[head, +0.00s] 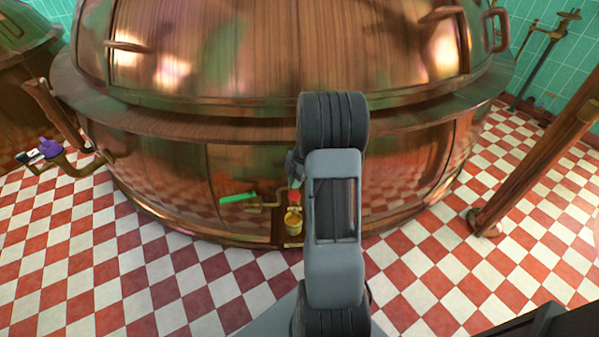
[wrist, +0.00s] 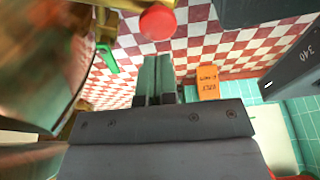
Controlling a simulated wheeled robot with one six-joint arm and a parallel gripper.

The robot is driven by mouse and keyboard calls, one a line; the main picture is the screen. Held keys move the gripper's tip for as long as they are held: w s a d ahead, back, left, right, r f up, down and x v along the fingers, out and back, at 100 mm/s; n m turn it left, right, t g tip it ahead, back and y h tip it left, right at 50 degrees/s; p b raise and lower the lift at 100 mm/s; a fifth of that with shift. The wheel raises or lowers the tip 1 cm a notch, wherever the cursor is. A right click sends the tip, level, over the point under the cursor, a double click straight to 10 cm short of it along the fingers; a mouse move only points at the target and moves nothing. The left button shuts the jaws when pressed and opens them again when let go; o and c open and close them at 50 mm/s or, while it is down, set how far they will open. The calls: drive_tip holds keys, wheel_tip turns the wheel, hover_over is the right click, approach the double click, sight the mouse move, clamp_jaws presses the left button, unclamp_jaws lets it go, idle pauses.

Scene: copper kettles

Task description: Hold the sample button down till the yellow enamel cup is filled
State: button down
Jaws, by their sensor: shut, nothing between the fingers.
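The red sample button (head: 294,196) is on the front of the copper kettle, above the yellow enamel cup (head: 293,222). The cup stands low against the kettle's side; how full it is cannot be seen. In the wrist view the button (wrist: 158,22) is a round red cap just beyond my fingertips, with a gap between them in the picture. My gripper (wrist: 155,62) is shut and empty. In the head view my own arm hides most of it, close to the button. I cannot make out the cup clearly in the wrist view.
A green-handled lever (head: 238,197) on a brass pipe sits left of the button. The big copper kettle (head: 200,160) fills the middle. A slanting copper pipe (head: 535,165) stands at right. The checkered floor in front is clear. An orange sign (wrist: 208,82) shows in the wrist view.

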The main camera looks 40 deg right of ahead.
sight(295, 195)
drive_tip(key=shift+f+b, duration=0.35)
drive_tip(key=shift+f, duration=1.35)
wheel_tip(295, 195, down, 2)
drive_tip(key=shift+f+b, duration=0.1)
drive_tip(key=shift+b, duration=0.9)
drive_tip(key=shift+s, duration=0.1)
drive_tip(key=shift+s+a, duration=0.1)
drive_tip(key=r+p, duration=0.1)
drive_tip(key=r, duration=0.1)
drive_tip(key=r+p, duration=0.2)
drive_tip(key=r, duration=0.1)
drive_tip(key=shift+w+r, duration=0.2)
drive_tip(key=shift+r, duration=0.05)
drive_tip(key=p+v, duration=0.2)
drive_tip(key=v, duration=0.7)
drive_tip(key=shift+d+r, duration=0.2)
drive_tip(key=shift+d, duration=0.15)
